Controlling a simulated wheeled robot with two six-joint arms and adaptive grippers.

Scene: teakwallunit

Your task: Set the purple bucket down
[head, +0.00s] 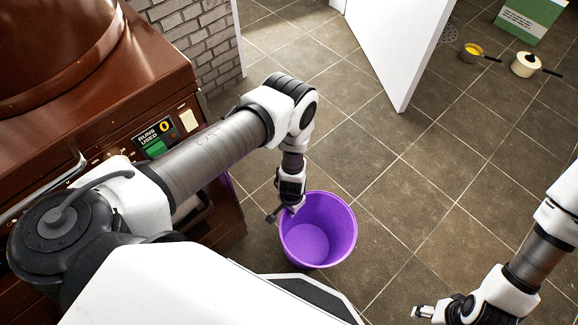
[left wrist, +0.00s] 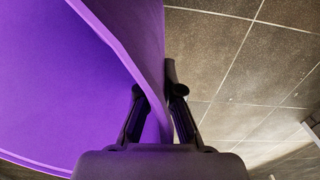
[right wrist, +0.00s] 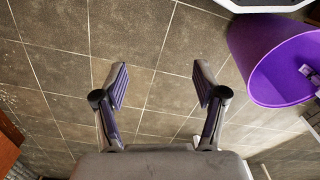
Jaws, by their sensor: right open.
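The purple bucket (head: 335,225) is upright or nearly so, open side up and empty, over the tiled floor beside the brown cabinet. I cannot tell whether its base touches the floor. My left gripper (head: 285,212) is at its left rim. In the left wrist view my left gripper (left wrist: 155,95) has one finger inside and one outside the wall of the bucket (left wrist: 70,90), closed on it. My right gripper (right wrist: 160,85) is open and empty over bare floor, apart from the bucket (right wrist: 255,60). It shows at the bottom right of the head view (head: 420,312).
A brown cabinet (head: 225,200) stands close on the left. A white door panel (head: 395,45) stands at the back. A pan with yellow contents (head: 471,52), a cream pot (head: 525,65) and a green box (head: 530,18) are at the far right. The middle floor is clear.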

